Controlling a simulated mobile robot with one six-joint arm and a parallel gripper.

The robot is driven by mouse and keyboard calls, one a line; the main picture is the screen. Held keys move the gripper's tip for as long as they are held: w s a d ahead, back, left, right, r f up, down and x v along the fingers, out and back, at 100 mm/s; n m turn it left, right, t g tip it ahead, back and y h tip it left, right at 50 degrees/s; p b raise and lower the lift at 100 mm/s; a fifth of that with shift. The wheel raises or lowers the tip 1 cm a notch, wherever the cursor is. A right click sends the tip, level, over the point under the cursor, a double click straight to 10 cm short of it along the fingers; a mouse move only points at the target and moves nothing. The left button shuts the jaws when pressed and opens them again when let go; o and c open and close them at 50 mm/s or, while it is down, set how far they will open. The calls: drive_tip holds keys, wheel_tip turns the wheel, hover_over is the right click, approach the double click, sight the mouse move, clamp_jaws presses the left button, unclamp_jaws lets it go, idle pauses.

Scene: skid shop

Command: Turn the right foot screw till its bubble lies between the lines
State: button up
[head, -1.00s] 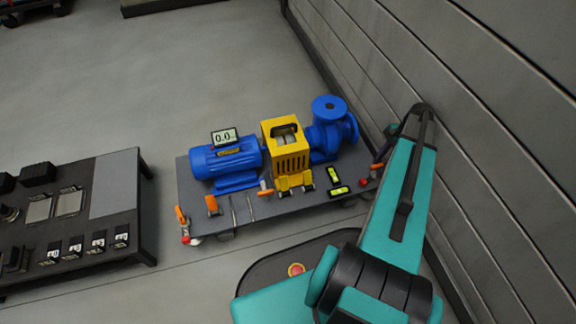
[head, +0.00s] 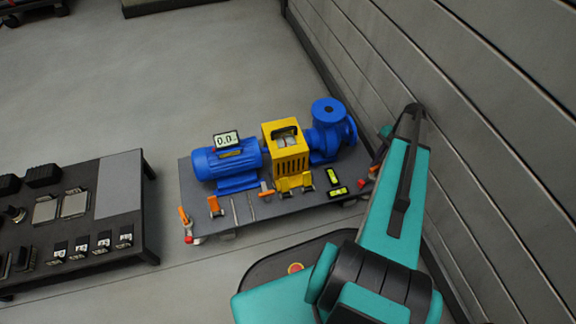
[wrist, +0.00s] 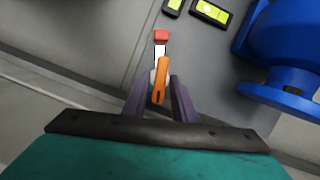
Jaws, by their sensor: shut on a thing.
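The right foot screw shows in the wrist view as an orange handle (wrist: 161,76) with a white shank and a red end (wrist: 161,37). My gripper (wrist: 160,88) is shut on the orange handle, one purple finger on each side. In the head view the screw's red end (head: 364,183) shows at the skid's right end, while my arm largely hides the gripper. Two yellow-green vials, one (head: 333,175) above the other (head: 339,191), lie on the skid plate left of the screw. Their bubbles are too small to place against the lines; the wrist view cuts off one vial (wrist: 172,5).
The grey skid plate (head: 240,207) carries a blue motor (head: 227,163), a yellow guard (head: 288,160) and a blue pump (head: 329,140). The wall (head: 470,110) stands close on the right. A dark bench (head: 95,235) is at left.

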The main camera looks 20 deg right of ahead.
drive_tip(key=shift+s+r, duration=0.1)
drive_tip(key=shift+s, duration=0.15)
drive_tip(key=shift+n+p, duration=0.4)
drive_tip(key=shift+p, duration=0.1)
drive_tip(key=shift+n+g+p, duration=0.45)
drive_tip(key=shift+n+g, duration=0.05)
drive_tip(key=shift+n, duration=0.4)
drive_tip(key=shift+s, duration=0.1)
drive_tip(key=o, duration=0.9)
drive_tip(key=shift+c, duration=0.2)
